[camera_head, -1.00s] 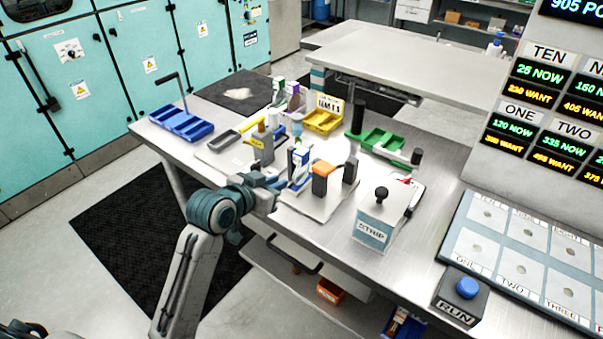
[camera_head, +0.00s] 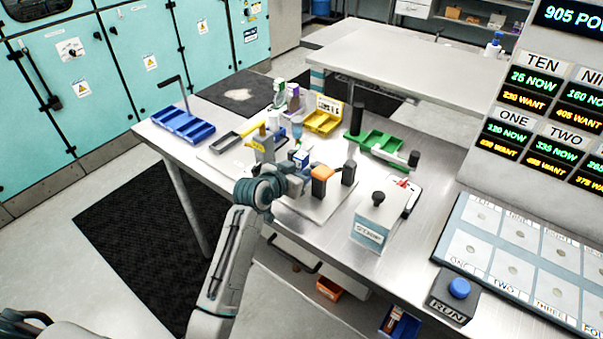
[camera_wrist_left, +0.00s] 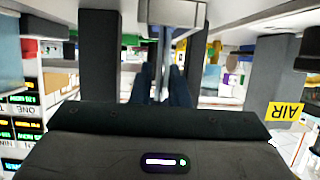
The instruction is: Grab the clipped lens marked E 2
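I cannot read an E 2 mark in any view, so I cannot single out the clipped lens. A small blue and white piece (camera_head: 301,159) stands on the pale board at the table's near side, just beyond my left gripper (camera_head: 302,177). The gripper hides part of it. My right gripper is not in view.
An orange-topped dark block (camera_head: 321,180) and a dark post (camera_head: 348,173) stand close right of the gripper. The AIR-labelled post (camera_head: 264,146) is on the left. Blue (camera_head: 182,122), yellow (camera_head: 322,121) and green (camera_head: 381,142) trays sit behind. A white box (camera_head: 375,222) stands at right.

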